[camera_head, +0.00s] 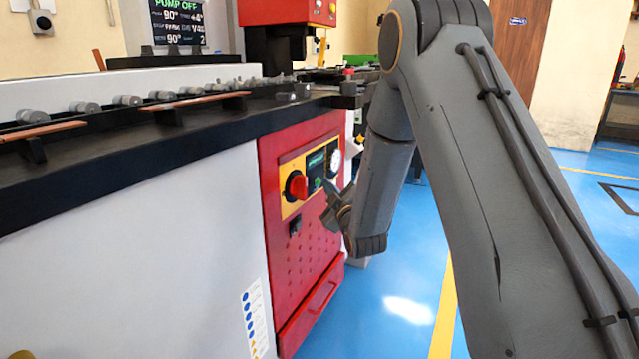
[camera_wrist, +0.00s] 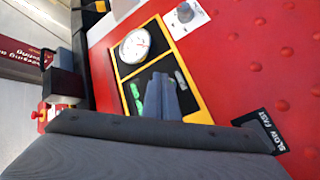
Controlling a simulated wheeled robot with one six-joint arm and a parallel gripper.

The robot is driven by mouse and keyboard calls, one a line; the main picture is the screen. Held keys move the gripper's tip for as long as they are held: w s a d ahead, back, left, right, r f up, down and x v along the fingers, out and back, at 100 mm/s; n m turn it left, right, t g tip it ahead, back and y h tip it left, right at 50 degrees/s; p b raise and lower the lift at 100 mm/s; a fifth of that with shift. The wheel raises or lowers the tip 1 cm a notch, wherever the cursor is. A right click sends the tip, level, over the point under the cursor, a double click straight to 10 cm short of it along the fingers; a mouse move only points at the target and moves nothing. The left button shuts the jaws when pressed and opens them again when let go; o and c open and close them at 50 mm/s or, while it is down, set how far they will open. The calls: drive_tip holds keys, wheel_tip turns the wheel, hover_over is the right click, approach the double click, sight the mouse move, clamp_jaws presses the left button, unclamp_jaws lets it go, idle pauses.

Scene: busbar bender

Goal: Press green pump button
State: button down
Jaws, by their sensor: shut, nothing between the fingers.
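The green pump button (camera_head: 318,183) is a small green spot on the black part of a yellow-framed control panel (camera_head: 293,208), right of a red rotary knob (camera_head: 297,186). A green label (camera_head: 315,160) sits above it. My gripper (camera_head: 329,197) is shut and empty, just in front of the panel near the button. In the wrist view my closed fingers (camera_wrist: 168,98) reach over the black panel, beside a green marking (camera_wrist: 137,97). The button is not clearly seen there and may be behind the fingers. I cannot tell whether the fingers touch the panel.
A round white gauge (camera_wrist: 135,46) is on the panel. The red cabinet door (camera_head: 305,240) has a handle below. A black worktop (camera_head: 150,140) with rollers and copper bars juts out above. A screen (camera_head: 178,20) reads "PUMP OFF". Blue floor (camera_head: 410,290) is clear to the right.

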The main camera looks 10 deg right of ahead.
drive_tip(key=shift+s+d, duration=0.3)
drive_tip(key=shift+d, duration=0.1)
drive_tip(key=shift+d, duration=0.1)
drive_tip(key=s+d, duration=0.1)
drive_tip(key=d, duration=0.1)
drive_tip(key=s+d+p, duration=0.1)
drive_tip(key=s+d, duration=0.1)
idle(0.4)
idle(0.5)
